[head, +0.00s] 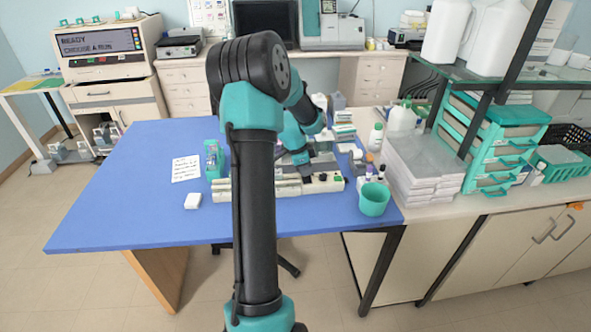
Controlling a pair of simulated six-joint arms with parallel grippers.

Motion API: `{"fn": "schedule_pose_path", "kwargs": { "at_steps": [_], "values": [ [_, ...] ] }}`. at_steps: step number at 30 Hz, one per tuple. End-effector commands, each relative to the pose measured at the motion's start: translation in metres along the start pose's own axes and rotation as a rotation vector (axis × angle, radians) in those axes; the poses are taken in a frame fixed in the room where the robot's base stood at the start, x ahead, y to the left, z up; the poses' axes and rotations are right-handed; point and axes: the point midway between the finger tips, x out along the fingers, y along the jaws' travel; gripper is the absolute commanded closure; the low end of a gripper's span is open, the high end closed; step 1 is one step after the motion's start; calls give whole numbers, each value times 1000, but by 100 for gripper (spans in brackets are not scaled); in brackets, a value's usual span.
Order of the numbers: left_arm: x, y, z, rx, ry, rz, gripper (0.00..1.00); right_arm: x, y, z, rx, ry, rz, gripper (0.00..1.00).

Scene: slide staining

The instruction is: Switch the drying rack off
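The drying rack (262,189) appears to be the long, low cream unit on the blue table. My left arm crosses in front and hides part of the unit. My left gripper (307,175) is low over the unit's right part, just left of the panel. Its fingers are small and dark here, so I cannot tell whether they are open or touch anything. My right gripper is not in view.
A teal cup (374,198) stands right of the unit, near small bottles. Stacked grey-white boxes (420,165) stand further right. The table's left part is clear.

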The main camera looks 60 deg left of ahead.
Motion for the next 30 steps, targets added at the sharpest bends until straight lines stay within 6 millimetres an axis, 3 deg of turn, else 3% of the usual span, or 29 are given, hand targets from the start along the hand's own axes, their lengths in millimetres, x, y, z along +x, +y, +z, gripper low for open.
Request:
{"fn": "schedule_pose_path", "kwargs": {
  "at_steps": [30],
  "values": [
    [-4,16,2,-3,-2,-1,100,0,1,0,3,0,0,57]
  ]
}}
